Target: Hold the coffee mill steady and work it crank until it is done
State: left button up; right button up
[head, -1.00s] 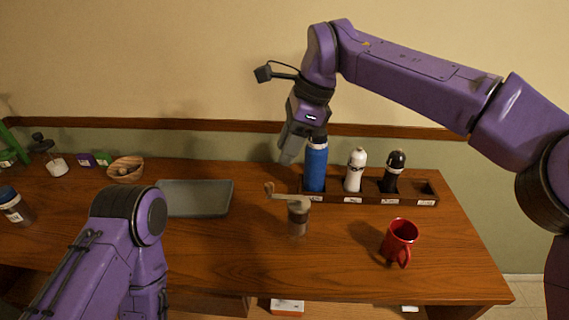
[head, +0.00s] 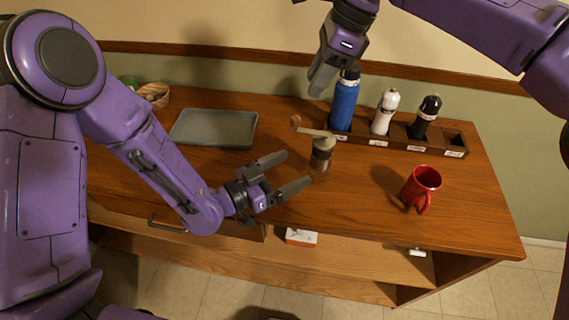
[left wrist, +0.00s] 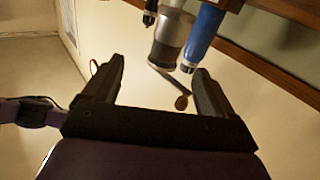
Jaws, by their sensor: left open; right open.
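The coffee mill (head: 321,155) stands upright on the wooden counter, with a dark body and a crank (head: 314,131) on top. The crank arm points left and ends in a brown knob (head: 295,121). My left gripper (head: 298,171) is open and empty, just left of the mill, its fingers pointing at it without closing around it. In the left wrist view the mill (left wrist: 168,40) and its crank knob (left wrist: 181,103) show beyond and between the open fingers. My right gripper (head: 322,82) hangs above and behind the mill, near the blue bottle; its fingers look close together from this side.
A wooden rack (head: 455,152) behind the mill holds a blue bottle (head: 344,104), a white bottle (head: 385,111) and a black bottle (head: 425,117). A red mug (head: 422,187) stands to the right. A grey tray (head: 213,129) lies at the back left. The counter between mill and mug is clear.

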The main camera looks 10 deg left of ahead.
aim_at(314, 151)
pick_arm(q)
jog(key=shift+m, duration=0.3)
jog(key=x, duration=0.7)
jog(key=w+a+x, duration=0.1)
jog(key=x, duration=0.2)
jog(key=shift+w+d+r, duration=0.25)
jog(key=shift+d+r, duration=0.1)
jog(key=shift+d, duration=0.05)
